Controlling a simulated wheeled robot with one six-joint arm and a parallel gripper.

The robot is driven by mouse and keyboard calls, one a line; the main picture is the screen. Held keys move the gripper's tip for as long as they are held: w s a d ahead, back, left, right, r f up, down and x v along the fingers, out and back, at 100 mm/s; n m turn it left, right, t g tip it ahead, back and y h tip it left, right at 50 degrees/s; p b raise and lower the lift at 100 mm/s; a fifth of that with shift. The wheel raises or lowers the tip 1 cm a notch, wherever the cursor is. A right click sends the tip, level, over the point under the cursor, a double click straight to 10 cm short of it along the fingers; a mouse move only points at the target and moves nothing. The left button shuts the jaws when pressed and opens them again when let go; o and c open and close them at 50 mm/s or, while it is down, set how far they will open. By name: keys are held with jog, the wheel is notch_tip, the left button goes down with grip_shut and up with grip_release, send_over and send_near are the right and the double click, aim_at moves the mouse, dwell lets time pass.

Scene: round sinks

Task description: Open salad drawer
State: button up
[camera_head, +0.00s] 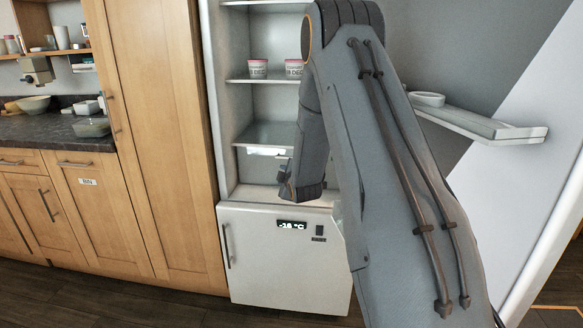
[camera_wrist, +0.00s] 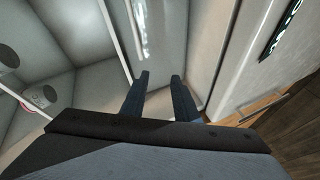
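The open fridge holds a salad drawer (camera_head: 262,151) low in its interior, a pale front with a bright white strip, partly hidden by my arm. In the wrist view, a bright strip that may be on the drawer front (camera_wrist: 141,28) lies beyond the fingertips. My gripper (camera_head: 284,182) is in front of the fridge's lower opening, just below and right of that strip. The wrist view shows its two dark fingers (camera_wrist: 160,78) apart with nothing visible between them. I cannot tell whether they touch anything.
The freezer door (camera_head: 285,260), with a temperature display, is shut below. The fridge door with a white shelf (camera_head: 470,122) stands open at the right. Pots (camera_head: 258,68) sit on an upper shelf. Wooden cabinets (camera_head: 155,130) stand at the left, with dark floor in front.

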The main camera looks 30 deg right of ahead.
jog(key=w+d+n+t+h+b, duration=0.1)
jog(key=w+d+n+t, duration=0.4)
jog(key=w+d, duration=0.4)
jog(key=shift+w+d+f+b, duration=0.25)
jog(key=shift+w+f+b, duration=0.15)
jog(key=shift+w, duration=0.6)
grip_shut()
